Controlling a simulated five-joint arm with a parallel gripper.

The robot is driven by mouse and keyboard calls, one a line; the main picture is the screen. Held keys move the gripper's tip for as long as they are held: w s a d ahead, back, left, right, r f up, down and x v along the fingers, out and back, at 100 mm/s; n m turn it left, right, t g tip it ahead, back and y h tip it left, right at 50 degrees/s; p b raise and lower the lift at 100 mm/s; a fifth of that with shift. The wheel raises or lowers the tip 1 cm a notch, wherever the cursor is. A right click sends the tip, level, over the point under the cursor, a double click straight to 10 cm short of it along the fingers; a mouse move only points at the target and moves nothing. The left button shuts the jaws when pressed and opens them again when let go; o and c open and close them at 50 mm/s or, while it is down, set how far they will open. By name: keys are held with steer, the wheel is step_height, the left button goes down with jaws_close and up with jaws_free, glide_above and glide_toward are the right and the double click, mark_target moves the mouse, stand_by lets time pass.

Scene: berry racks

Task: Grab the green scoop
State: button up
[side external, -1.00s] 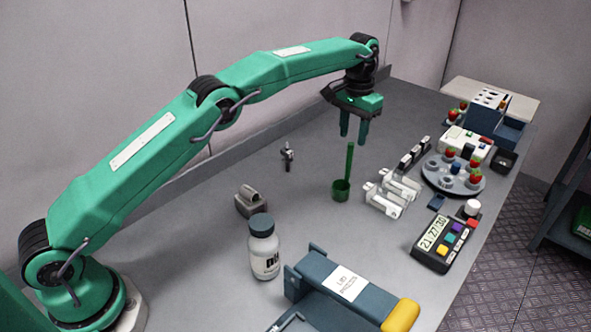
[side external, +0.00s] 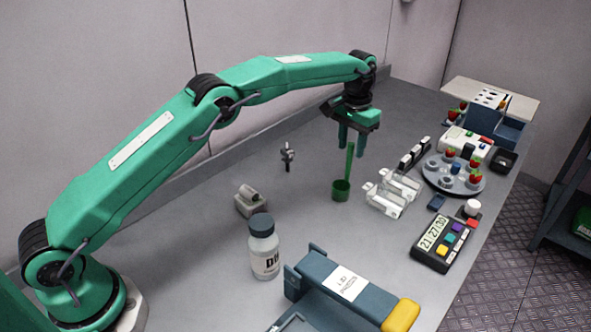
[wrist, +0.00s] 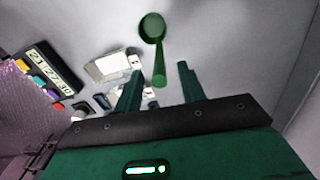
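The green scoop (side external: 341,190) stands on the grey bench with its round cup down and its long handle pointing up. My gripper (side external: 351,150) is above it, pointing down, with its two dark green fingers apart and empty. In the side view the fingertips are level with the upper end of the handle. In the wrist view the scoop's cup (wrist: 152,26) is at the top, and the handle's end shows between the open fingers (wrist: 160,70). A gap is visible on both sides of the handle; no contact shows.
White clear-fronted holders (side external: 392,193) stand just right of the scoop. A round berry rack (side external: 468,187) and a timer (side external: 445,243) are further right. A white bottle (side external: 263,247) and a small grey block (side external: 250,201) are to the front left.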

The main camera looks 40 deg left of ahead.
glide_above(347, 176)
steer(key=shift+w+a+f, duration=0.1)
steer(key=shift+w+f, duration=0.1)
steer(key=shift+f, duration=0.85)
steer(key=shift+w+a+f, duration=0.1)
steer(key=shift+w+f, duration=0.05)
steer(key=shift+f, duration=0.9)
jaws_close()
